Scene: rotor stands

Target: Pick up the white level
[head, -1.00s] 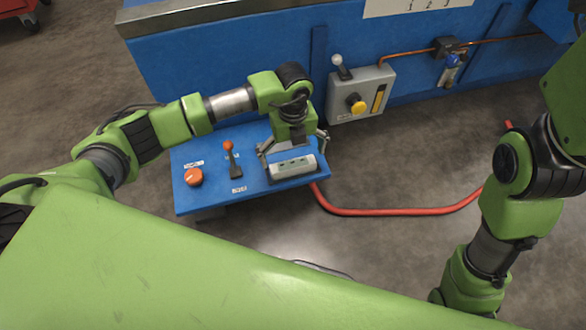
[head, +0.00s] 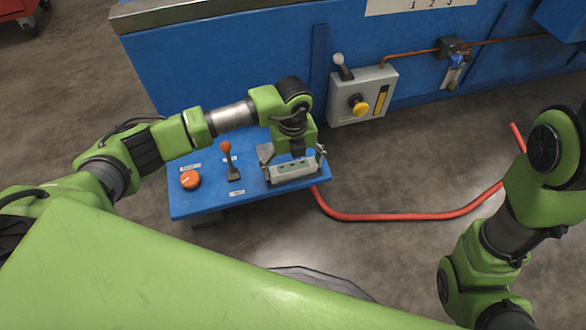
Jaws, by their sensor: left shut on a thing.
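The white level (head: 291,172) is a pale bar with small green windows on top. It sits at the right end of the blue panel table (head: 212,207), over a dark base. My left gripper (head: 292,161) points down from above and is shut on the level, with one finger near each end. The gripper hides part of the level's far side. I cannot tell any gap between the level and its base. My right arm shows at the right, but its gripper is out of view.
Left of the level, the table carries an orange knob (head: 190,180) and an orange-tipped lever (head: 229,160). Behind stands a blue bench with a grey control box (head: 362,97) and yellow button. A red hose (head: 400,217) runs along the floor. Open floor lies in front.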

